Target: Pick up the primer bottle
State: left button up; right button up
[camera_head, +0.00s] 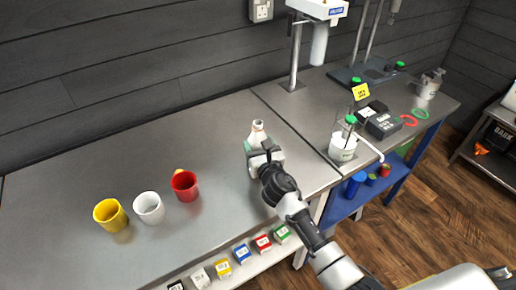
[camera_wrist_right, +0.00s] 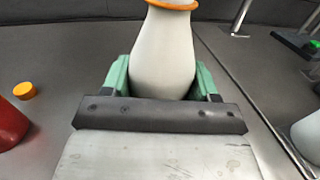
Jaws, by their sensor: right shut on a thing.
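The primer bottle, pale with a narrow neck (camera_head: 257,131), stands upright on the steel bench in the head view. My right gripper (camera_head: 262,155) is around it and shut on its body. In the right wrist view the pale bottle (camera_wrist_right: 163,55) rises between the green finger pads of my right gripper (camera_wrist_right: 160,80), with an orange ring at its neck. The bottle's lower part is hidden behind the gripper. I cannot tell whether its base touches the bench. My left gripper is not in view.
Yellow (camera_head: 110,215), white (camera_head: 149,207) and red (camera_head: 185,186) cups stand to the left; a small orange cap (camera_wrist_right: 24,91) lies near the red one. A white tub (camera_head: 343,147) stands to the right. Several small boxes (camera_head: 243,253) line a lower shelf. The bench behind the cups is clear.

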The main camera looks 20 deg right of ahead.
jog(key=shift+s+d+r, duration=0.2)
jog(key=shift+d+r, duration=0.05)
jog(key=shift+r, duration=0.4)
jog(key=s+d+r+p, duration=0.1)
jog(key=s+d+r, duration=0.5)
jog(key=s+d, duration=0.1)
jog(key=shift+s+d+r+p, duration=0.15)
jog(key=shift+s+d+p, duration=0.15)
jog(key=shift+s+p, duration=0.1)
dwell(1.1)
